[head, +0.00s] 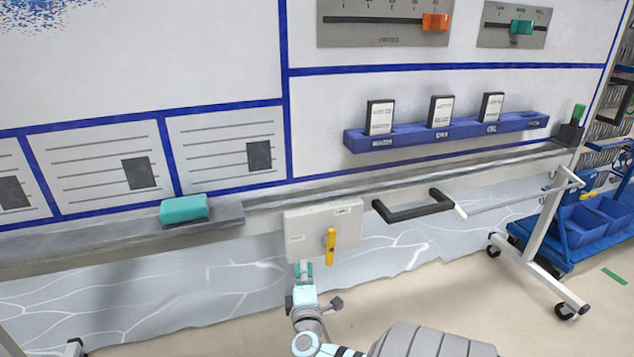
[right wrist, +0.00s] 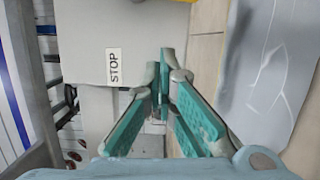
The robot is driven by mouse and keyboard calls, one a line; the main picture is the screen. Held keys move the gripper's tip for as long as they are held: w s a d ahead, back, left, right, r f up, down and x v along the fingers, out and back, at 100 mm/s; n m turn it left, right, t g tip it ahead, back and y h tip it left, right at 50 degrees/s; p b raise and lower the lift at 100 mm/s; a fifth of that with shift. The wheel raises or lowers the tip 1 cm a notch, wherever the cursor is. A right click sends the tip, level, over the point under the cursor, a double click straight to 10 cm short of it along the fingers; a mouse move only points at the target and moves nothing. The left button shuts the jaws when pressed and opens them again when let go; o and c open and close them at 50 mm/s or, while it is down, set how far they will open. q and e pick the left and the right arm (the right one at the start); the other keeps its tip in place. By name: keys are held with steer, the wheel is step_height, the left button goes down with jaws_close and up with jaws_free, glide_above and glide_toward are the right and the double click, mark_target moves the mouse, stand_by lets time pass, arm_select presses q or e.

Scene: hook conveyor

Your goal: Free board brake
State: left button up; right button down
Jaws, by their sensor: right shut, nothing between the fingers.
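The brake box (head: 305,230) is a pale box under the board's lower rail, with small labels on its face. Its yellow lever (head: 330,247) stands about vertical at the box's lower right. My right gripper (head: 303,268) is just below the box's lower edge, left of the lever, with its teal fingers together and empty. In the right wrist view the closed fingertips (right wrist: 166,56) are beside the box face, which bears a STOP label (right wrist: 114,67). I cannot tell whether they touch the box. My left gripper is out of view.
A black handle (head: 413,207) juts out right of the box. A teal eraser (head: 184,208) lies on the grey ledge to the left. A blue rack (head: 446,133) holds several cards. A blue trolley (head: 545,236) stands at the right. Floor below the board is clear.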

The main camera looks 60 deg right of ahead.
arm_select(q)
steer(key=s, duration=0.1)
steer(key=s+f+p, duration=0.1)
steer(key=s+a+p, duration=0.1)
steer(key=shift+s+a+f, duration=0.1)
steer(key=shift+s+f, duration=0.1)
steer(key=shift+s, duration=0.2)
arm_select(e)
steer(key=v, duration=0.9)
steer(key=shift+s+a+r, duration=0.15)
steer(key=shift+s+a, duration=0.1)
steer(key=shift+a, duration=0.05)
